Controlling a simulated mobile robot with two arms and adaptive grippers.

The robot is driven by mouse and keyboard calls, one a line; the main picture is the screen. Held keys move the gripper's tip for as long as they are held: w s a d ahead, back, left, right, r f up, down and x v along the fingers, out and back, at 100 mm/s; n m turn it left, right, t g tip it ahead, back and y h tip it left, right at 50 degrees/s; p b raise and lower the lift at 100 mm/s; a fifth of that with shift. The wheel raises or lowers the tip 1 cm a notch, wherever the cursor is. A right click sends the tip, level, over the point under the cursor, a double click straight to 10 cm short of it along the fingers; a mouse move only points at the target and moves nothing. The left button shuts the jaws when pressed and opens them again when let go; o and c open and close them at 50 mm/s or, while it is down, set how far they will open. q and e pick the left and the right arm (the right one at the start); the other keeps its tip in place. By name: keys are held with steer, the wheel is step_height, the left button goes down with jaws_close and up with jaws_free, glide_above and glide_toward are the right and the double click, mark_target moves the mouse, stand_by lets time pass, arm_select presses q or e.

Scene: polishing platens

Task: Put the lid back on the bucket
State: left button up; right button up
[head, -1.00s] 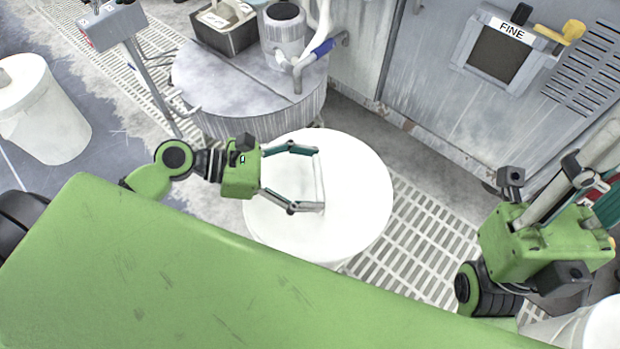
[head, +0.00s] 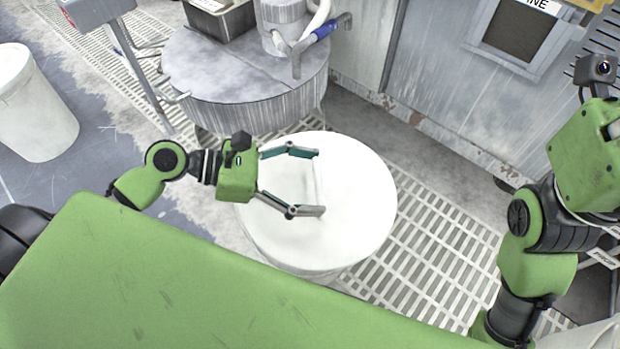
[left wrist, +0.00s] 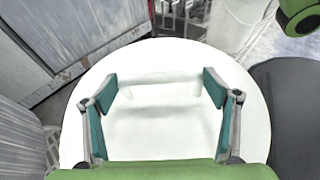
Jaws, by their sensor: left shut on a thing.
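The white round lid (head: 355,200) lies over the top of the white bucket (head: 300,263) in the middle of the head view. My left gripper (head: 312,182) is over the lid, its two fingers at opposite ends of the pale raised handle, and it is shut on the lid. In the left wrist view the fingers flank the handle (left wrist: 160,93), and the lid (left wrist: 180,55) fills most of the picture. I cannot tell whether the lid's rim sits fully down on the bucket. My right gripper's green body is at the right edge; its fingers are out of view.
A grey round machine (head: 240,65) stands behind the bucket. A grey cabinet (head: 450,80) stands at the back right. Another white bucket (head: 38,115) stands at the far left. Pale floor grating (head: 440,235) is clear right of the bucket.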

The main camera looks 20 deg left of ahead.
arm_select(q)
steer(key=shift+f, duration=0.15)
stand_by(0.4)
steer(key=o, duration=1.9)
steer(key=shift+f, duration=0.1)
steer(key=v, duration=1.2)
